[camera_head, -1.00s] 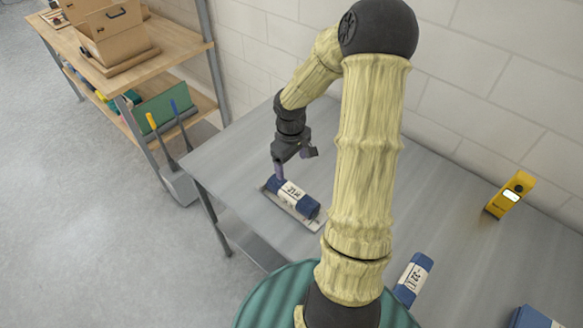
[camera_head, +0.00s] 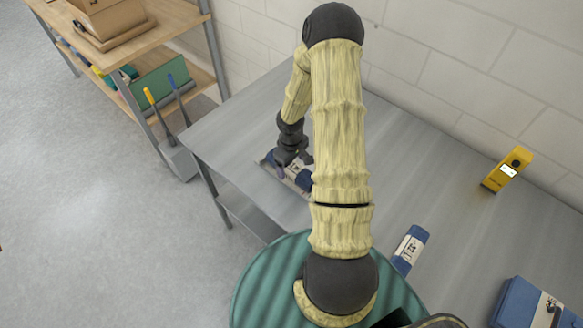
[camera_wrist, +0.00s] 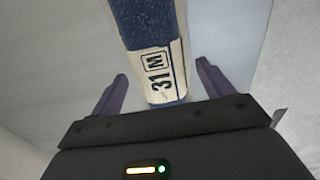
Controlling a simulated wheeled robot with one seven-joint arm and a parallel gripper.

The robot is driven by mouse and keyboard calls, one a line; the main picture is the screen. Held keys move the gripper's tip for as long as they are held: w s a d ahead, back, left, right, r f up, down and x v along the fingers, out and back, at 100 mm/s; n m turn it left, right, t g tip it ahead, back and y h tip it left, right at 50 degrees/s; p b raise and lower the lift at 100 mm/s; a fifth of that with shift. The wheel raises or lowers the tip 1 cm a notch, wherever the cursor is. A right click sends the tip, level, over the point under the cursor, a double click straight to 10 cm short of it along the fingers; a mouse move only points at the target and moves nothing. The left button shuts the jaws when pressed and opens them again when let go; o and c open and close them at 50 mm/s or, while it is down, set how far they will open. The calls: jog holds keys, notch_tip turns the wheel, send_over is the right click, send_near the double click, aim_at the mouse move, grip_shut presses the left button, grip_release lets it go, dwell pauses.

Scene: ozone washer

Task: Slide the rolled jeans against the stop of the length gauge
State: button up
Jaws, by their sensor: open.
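The rolled jeans, dark blue with a white label, lie on the length gauge (camera_head: 264,163), a flat pale metal piece on the grey table. In the head view the roll (camera_head: 304,180) is partly hidden by my gripper (camera_head: 291,160) and arm. In the wrist view the roll (camera_wrist: 147,22) shows a label reading "31 M", and its near end lies between my two purple fingers. My gripper (camera_wrist: 163,88) is open, one finger on each side of the roll with gaps showing. The gauge's stop cannot be made out.
A second labelled blue roll (camera_head: 410,249) lies at the table's near side. Folded jeans (camera_head: 520,303) lie at lower right. A yellow device (camera_head: 507,170) with a lit screen stands near the wall. A wooden shelf (camera_head: 180,35) stands left. The middle of the grey table (camera_head: 420,170) is clear.

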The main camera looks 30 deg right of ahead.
aim_at(292, 165)
jog(key=shift+f, duration=1.55)
jog(key=shift+c, duration=0.4)
